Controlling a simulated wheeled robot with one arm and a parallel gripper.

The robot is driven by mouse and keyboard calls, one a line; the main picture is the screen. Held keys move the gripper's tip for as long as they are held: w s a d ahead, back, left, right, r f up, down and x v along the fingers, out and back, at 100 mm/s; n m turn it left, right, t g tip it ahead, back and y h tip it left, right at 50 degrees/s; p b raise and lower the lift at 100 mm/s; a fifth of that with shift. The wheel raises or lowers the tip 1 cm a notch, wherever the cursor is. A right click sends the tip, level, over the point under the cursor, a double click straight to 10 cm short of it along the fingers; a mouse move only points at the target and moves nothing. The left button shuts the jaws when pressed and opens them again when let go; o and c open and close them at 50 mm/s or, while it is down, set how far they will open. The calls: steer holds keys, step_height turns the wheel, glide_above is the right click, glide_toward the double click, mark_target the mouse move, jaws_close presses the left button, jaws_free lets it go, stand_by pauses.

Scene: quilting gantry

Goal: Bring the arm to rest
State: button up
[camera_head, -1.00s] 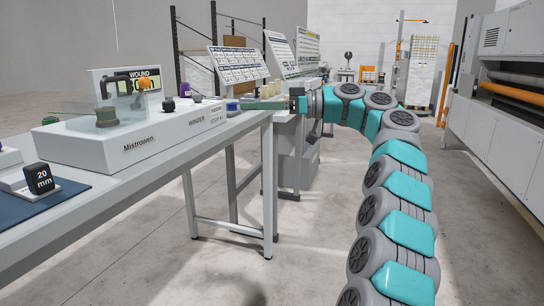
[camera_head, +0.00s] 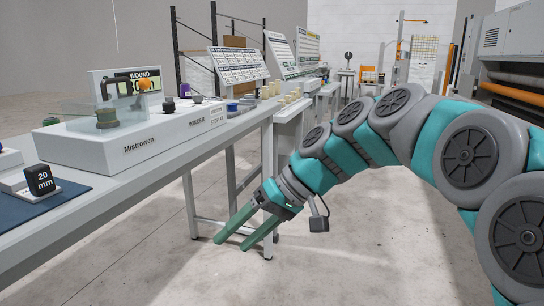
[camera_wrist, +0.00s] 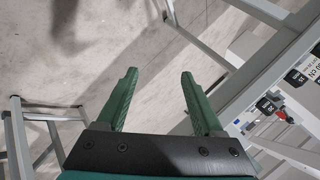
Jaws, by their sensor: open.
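My gripper (camera_head: 243,238) has two green fingers that are apart with nothing between them. In the head view it hangs in front of the bench's side, pointing down and to the left, below the tabletop level. My teal and grey arm arches from the right edge of the view down to it. In the wrist view my gripper (camera_wrist: 160,88) shows both fingers spread over bare concrete floor.
The long grey bench (camera_head: 150,183) runs along the left, with the white Mistrowen winder (camera_head: 130,143) and a 20 mm block (camera_head: 40,180) on it. Its metal legs (camera_head: 190,205) stand near my fingers. A large machine (camera_head: 510,70) stands at the right. Floor (camera_head: 330,265) is open ahead.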

steer(key=s+d+f+m+h, duration=0.3)
steer(key=s+d+f, duration=0.6)
steer(key=s, duration=0.3)
steer(key=s+d+f+m+g+h, duration=0.1)
steer(key=s+d+f+m+h, duration=0.2)
steer(key=s+d+f+h, duration=0.3)
steer(key=s+d+f, duration=0.4)
steer(key=s+d, duration=0.1)
steer(key=s, duration=0.1)
steer(key=shift+s+d, duration=0.2)
steer(key=shift+d, duration=0.15)
steer(key=shift+f, duration=0.1)
